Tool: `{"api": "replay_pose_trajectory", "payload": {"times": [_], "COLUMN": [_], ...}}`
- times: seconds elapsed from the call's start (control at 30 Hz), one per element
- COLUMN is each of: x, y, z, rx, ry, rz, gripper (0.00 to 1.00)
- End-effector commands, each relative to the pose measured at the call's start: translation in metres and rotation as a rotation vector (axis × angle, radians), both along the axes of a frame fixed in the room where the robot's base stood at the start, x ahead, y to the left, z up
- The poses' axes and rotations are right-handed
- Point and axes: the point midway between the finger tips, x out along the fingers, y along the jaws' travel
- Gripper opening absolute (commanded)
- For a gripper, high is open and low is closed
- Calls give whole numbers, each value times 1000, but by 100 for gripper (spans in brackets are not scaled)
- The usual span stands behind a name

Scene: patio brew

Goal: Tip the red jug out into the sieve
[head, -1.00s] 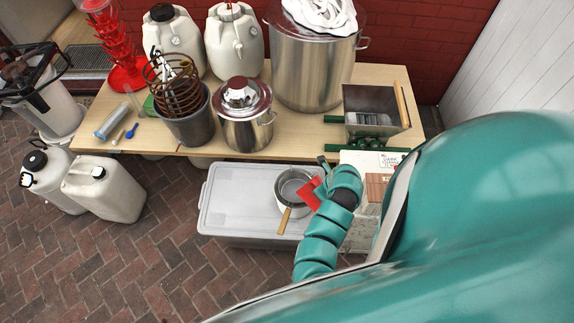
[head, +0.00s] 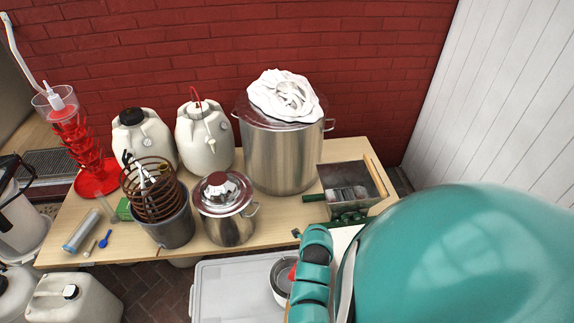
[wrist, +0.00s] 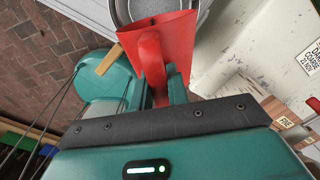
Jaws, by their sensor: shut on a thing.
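The red jug (wrist: 172,32) fills the top middle of the wrist view, and my gripper (wrist: 158,88) is shut on its handle. The jug's far end overlaps the edge of the sieve (wrist: 130,8), a round metal thing with a grey inside and a wooden handle (wrist: 108,61). What is inside the jug cannot be seen. Only a small red piece of the jug (head: 292,272) shows there.
The grey box lid (head: 232,290) is clear left of the sieve. Behind it the wooden table (head: 115,245) holds a lidded pot (head: 228,225), a large pot (head: 280,160) and a metal hopper (head: 350,180).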

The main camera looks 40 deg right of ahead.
Motion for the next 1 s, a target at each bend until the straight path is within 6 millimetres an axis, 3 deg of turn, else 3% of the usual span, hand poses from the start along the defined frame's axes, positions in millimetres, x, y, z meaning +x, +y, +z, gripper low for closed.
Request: {"api": "replay_pose_trajectory", "payload": {"times": [1.0], "x": [14], "y": [1], "z": [7], "rx": [-28], "ry": [131], "rz": [-1], "gripper": [0]}}
